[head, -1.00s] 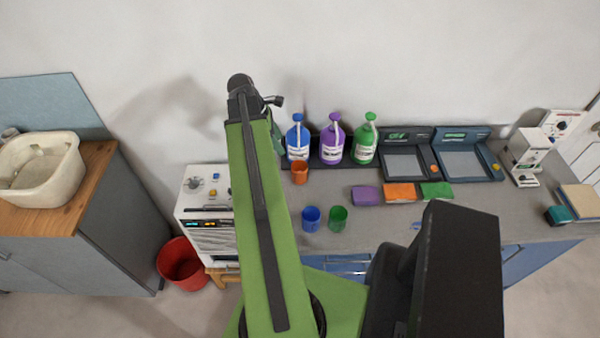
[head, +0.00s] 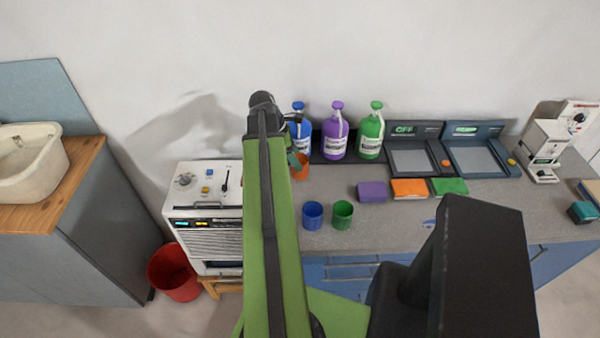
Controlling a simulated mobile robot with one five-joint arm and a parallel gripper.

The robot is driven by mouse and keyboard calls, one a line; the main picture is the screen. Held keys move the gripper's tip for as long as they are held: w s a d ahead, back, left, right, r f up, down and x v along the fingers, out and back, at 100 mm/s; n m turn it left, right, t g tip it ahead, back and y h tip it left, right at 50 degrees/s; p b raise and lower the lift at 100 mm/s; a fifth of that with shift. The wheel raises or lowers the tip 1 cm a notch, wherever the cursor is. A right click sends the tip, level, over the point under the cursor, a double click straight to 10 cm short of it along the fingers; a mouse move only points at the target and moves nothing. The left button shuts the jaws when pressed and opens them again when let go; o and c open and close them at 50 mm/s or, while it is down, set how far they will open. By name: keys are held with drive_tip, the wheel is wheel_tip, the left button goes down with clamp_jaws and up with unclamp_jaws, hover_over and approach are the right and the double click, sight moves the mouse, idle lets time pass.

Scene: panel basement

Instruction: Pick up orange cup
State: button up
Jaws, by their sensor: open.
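The orange cup (head: 300,170) stands on the grey counter in front of the blue bottle (head: 303,140). Its left side is partly covered by my green arm, which rises through the middle of the head view. A blue cup (head: 313,215) and a green cup (head: 342,214) stand side by side nearer the counter's front edge. My gripper cannot be made out; the end of my arm is hidden behind the raised green link, so I cannot see where its fingers are relative to the orange cup.
A purple bottle (head: 336,132) and a green bottle (head: 371,132) stand along the wall. Purple, orange and green sponges (head: 450,186) lie before two scales (head: 412,150). A white machine (head: 205,210) and a red bin (head: 174,272) are left of my arm.

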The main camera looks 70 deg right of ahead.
drive_tip(key=b+x, duration=0.2)
drive_tip(key=x, duration=0.1)
drive_tip(key=shift+s+f, duration=0.1)
drive_tip(key=shift+f, duration=0.15)
drive_tip(key=shift+r, duration=0.15)
drive_tip(key=c, duration=1.2)
drive_tip(key=shift+c, duration=0.2)
drive_tip(key=shift+r, duration=0.1)
wheel_tip(320, 180, up, 4)
drive_tip(key=p, duration=0.4)
drive_tip(key=w+a, duration=0.4)
drive_tip(key=w, duration=0.4)
drive_tip(key=w+a, duration=0.4)
drive_tip(key=w, duration=0.3)
drive_tip(key=shift+w+f, duration=0.35)
drive_tip(key=shift+w, duration=0.05)
